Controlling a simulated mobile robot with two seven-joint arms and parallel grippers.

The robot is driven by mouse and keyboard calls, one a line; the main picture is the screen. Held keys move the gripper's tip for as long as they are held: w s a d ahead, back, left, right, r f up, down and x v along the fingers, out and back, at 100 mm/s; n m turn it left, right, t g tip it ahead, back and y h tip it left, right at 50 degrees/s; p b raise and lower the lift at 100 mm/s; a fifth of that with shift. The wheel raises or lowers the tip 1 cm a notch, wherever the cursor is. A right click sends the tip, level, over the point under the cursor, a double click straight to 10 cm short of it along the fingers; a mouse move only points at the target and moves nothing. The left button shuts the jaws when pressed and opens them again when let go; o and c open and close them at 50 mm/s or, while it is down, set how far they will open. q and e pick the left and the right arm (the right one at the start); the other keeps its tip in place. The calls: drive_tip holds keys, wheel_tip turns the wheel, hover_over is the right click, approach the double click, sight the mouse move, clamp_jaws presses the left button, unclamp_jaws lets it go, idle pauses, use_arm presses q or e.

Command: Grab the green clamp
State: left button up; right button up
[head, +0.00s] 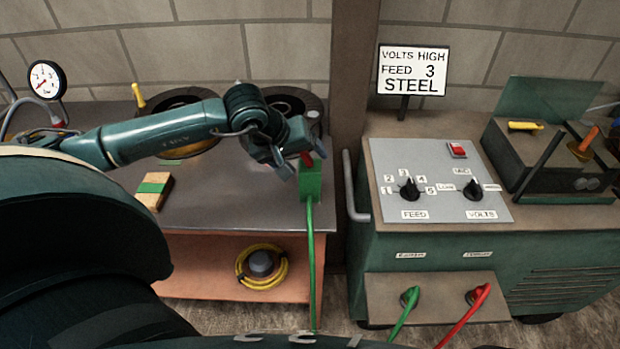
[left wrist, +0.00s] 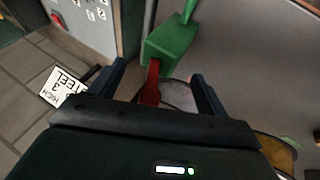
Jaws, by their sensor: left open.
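The green clamp (head: 311,183) is a green block with a red lever, at the right front edge of the metal table, with a green cable hanging from it. My left gripper (head: 302,161) is open at the clamp, over its red lever. In the left wrist view the clamp's green body (left wrist: 170,42) lies just beyond the fingertips. The red lever (left wrist: 150,88) reaches back between the two open fingers of my left gripper (left wrist: 158,76). I cannot tell whether either finger touches it. My right gripper is not in view.
The table (head: 230,205) also holds a brush-like wooden block with a green band (head: 154,188) and round dark reels at the back. A sign (head: 412,72) stands behind.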

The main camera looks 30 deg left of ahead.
sight(305, 161)
use_arm(q)
drive_tip(key=x, duration=0.3)
drive_tip(key=shift+w, duration=0.2)
drive_tip(key=shift+c, duration=0.3)
drive_tip(key=shift+r, duration=0.1)
clamp_jaws()
